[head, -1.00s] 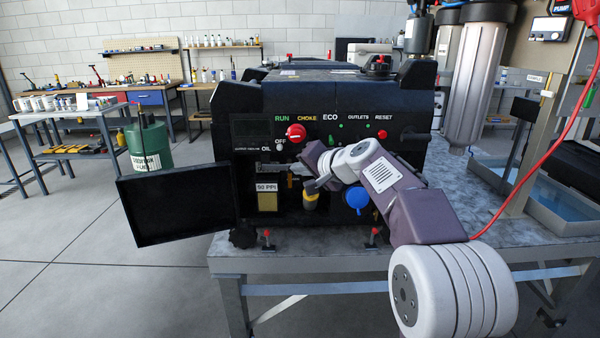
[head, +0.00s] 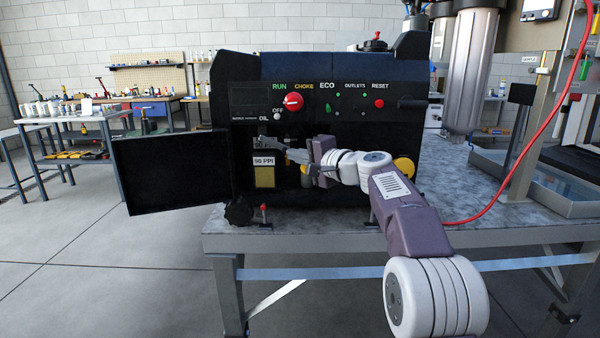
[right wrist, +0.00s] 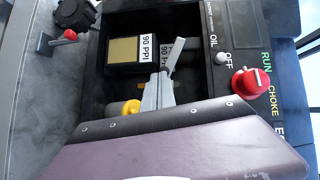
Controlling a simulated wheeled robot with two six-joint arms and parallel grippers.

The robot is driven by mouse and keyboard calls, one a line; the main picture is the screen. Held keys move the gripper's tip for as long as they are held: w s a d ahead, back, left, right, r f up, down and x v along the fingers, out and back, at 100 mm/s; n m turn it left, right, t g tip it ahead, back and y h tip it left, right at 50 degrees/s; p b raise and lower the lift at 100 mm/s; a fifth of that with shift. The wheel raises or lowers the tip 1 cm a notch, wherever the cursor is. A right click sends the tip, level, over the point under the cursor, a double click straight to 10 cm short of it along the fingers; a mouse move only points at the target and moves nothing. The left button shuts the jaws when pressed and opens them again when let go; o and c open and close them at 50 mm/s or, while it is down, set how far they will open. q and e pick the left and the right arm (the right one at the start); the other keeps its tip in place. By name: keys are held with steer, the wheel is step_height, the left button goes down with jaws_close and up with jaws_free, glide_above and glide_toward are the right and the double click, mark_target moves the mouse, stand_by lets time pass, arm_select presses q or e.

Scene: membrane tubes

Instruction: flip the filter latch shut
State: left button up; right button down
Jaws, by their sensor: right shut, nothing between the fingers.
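The black generator (head: 330,68) has its filter compartment open. A tan filter block (head: 264,177) labelled 90 PPI sits inside it; the block also shows in the right wrist view (right wrist: 124,50). A pale grey lever, seemingly the latch (right wrist: 173,60), sticks up at a slant beside the block in the right wrist view. My right gripper (right wrist: 158,92) is shut and empty, its fingertips at the lever's lower end. I cannot tell whether they touch. In the head view my right gripper (head: 288,155) reaches in from the right and hides part of the compartment. My left gripper is out of view.
The black compartment door (head: 172,172) hangs open to the left. A red switch knob (head: 293,102) is above the compartment. A red-tipped valve lever (head: 264,210) and a black knob (head: 238,211) are below. A red cable (head: 515,155) hangs at the right.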

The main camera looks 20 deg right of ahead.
steer(key=w+a+f+m+t+y+b, duration=0.1)
steer(key=a+f+m+t+b, duration=0.2)
steer(key=b, duration=1)
step_height(320, 180, down, 2)
steer(key=shift+w+a+f+m, duration=0.15)
steer(key=shift+w+a+m, duration=0.1)
steer(key=shift+a+m, duration=0.45)
